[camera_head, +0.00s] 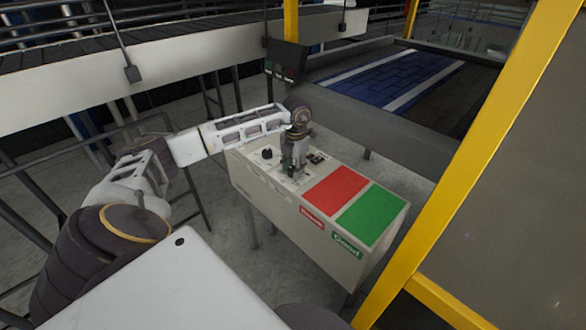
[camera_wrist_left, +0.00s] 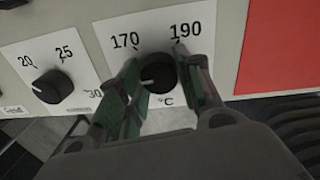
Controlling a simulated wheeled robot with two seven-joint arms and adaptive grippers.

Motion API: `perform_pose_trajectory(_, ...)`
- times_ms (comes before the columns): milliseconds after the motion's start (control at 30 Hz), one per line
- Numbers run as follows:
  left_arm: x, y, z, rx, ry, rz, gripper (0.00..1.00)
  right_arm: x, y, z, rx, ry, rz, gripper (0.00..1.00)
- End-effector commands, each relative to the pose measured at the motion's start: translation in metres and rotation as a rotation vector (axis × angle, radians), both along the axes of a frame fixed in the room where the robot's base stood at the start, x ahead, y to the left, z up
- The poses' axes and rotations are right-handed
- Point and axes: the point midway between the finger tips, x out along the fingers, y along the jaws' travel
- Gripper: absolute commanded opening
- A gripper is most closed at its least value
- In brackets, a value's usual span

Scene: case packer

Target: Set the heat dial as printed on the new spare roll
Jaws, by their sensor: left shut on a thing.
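The heat dial (camera_wrist_left: 158,72) is a round black knob on a white plate, printed 170, 190 and °C. A light mark shows on its left part, but its exact setting is hard to read between the fingers. My left gripper (camera_wrist_left: 162,68) is shut on this dial, with one finger on each side of it. In the head view my left gripper (camera_head: 292,168) reaches down to the top of the white control box (camera_head: 290,222), and it hides the dial there. No spare roll can be made out. My right gripper is not in view.
A second black dial (camera_wrist_left: 52,86), marked 20, 25 and 30, sits left of the heat dial. A red panel (camera_head: 335,190) and a green panel (camera_head: 371,214) lie to the right on the box. A yellow post (camera_head: 470,150) stands right of the box.

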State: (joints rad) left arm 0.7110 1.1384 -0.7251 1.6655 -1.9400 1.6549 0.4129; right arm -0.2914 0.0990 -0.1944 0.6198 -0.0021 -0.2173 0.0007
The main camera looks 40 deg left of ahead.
Motion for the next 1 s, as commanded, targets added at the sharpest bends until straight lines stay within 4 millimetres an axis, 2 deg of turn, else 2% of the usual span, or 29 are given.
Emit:
perform_pose_trajectory(500,0.0011,0.0,0.0008,0.0,-0.001,0.368,0.11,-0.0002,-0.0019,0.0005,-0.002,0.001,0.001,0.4)
perform_pose_trajectory(1000,0.0012,-0.0001,0.0007,-0.001,-0.001,0.475,0.11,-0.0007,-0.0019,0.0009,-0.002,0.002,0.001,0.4)
